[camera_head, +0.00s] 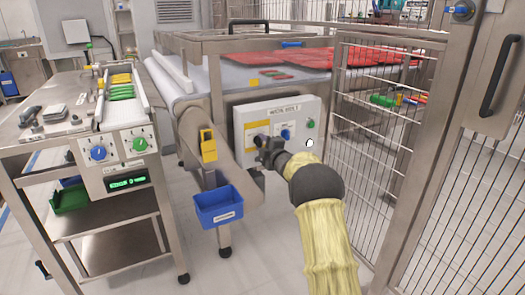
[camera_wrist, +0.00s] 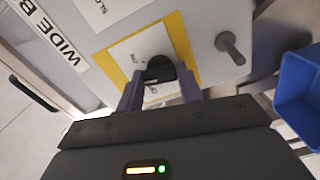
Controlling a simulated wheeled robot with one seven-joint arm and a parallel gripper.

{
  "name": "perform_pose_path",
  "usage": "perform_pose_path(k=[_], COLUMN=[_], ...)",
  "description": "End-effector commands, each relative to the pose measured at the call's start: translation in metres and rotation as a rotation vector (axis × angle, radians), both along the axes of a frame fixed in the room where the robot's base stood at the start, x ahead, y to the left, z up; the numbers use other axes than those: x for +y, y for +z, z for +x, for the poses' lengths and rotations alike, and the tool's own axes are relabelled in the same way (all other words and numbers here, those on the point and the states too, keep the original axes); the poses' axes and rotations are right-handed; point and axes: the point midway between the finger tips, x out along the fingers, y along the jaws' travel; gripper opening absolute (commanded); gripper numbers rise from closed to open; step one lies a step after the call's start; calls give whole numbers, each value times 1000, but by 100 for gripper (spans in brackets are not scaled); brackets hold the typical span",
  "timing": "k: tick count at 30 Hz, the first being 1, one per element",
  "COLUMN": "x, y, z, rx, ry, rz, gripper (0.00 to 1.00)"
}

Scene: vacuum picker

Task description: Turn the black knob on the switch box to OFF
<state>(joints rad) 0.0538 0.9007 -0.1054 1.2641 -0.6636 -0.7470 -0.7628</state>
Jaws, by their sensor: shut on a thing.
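The switch box (camera_head: 306,107) is a white panel on the front of the conveyor machine, with a yellow plate, a blue knob (camera_head: 286,134), a green button and a white button. My gripper (camera_head: 265,145) is at the panel's lower left and covers part of it. In the wrist view the black knob (camera_wrist: 160,67) sits on a white label with a yellow border. My gripper (camera_wrist: 159,78) is shut on the knob, one finger on each side. The lettering around the knob is partly hidden and too small to read surely.
A blue bin (camera_head: 218,205) hangs left of the box, below a yellow padlock-like tag (camera_head: 208,145). In the wrist view a grey peg (camera_wrist: 230,47) sticks out beside the label. A wire mesh fence (camera_head: 385,150) stands close on the right. A steel workstation is at left.

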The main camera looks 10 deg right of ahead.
Motion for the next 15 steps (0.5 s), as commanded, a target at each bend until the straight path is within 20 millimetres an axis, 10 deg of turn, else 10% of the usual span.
perform_pose_path(k=[15], x=[2], y=[-6], z=[0], rx=[-150], ry=[2], rz=[-467], gripper=[14])
